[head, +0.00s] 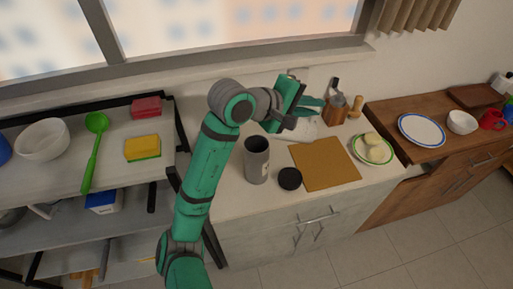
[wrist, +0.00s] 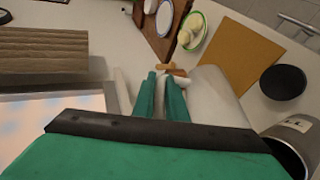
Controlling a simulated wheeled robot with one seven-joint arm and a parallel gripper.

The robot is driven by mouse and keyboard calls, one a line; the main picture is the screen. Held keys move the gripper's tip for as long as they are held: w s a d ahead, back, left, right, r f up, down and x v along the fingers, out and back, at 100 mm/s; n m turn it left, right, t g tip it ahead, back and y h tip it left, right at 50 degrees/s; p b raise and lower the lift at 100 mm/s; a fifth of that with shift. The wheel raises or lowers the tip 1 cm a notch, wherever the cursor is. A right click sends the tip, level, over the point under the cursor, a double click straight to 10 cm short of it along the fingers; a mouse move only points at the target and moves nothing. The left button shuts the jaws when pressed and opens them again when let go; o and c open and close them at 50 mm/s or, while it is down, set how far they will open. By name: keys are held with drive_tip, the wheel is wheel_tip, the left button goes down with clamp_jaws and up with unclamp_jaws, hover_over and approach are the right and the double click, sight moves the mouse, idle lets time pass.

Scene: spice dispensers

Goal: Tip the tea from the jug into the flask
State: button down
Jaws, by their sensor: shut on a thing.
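The jug (head: 302,130) is white and partly hidden by my gripper in the head view. My gripper (head: 316,104) is shut on the jug, seemingly at its handle side; the exact grip is hard to see. In the wrist view the jug's pale body (wrist: 217,95) lies just right of my gripper's fingers (wrist: 161,76). The flask (head: 257,165) is a grey, open-topped cylinder standing upright on the counter, left of the jug. Its dark mouth also shows at the lower right of the wrist view (wrist: 297,145). The tea is not visible.
A round black lid (head: 289,179) lies beside the flask, left of a tan board (head: 325,164). A green-rimmed plate (head: 389,157) with pale food and a wooden block (head: 336,108) with utensils stand to the right. A shelf (head: 165,163) borders the counter on the left.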

drive_tip(key=shift+w+d+f+m+g+y, duration=0.1)
drive_tip(key=shift+d+f+m+g+y, duration=0.05)
drive_tip(key=shift+d+f+y, duration=0.35)
drive_tip(key=shift+w+d+f+m+g+y, duration=0.15)
drive_tip(key=shift+d+f+y, duration=0.1)
drive_tip(key=shift+f+y, duration=0.25)
drive_tip(key=shift+w+d+f+m+g+y+b, duration=0.35)
drive_tip(key=shift+d+f+m+g+y+b, duration=0.3)
drive_tip(key=shift+d+f+y, duration=2.25)
drive_tip(key=shift+w+d+f+m+g+y+b, duration=0.6)
drive_tip(key=shift+f+y, duration=1.5)
drive_tip(key=shift+f, duration=2.2)
drive_tip(key=shift+s+d+r, duration=0.1)
drive_tip(key=shift+s+r, duration=0.05)
drive_tip(key=shift+r, duration=1.1)
drive_tip(key=shift+s+d+r, duration=0.1)
drive_tip(key=shift+r, duration=1.1)
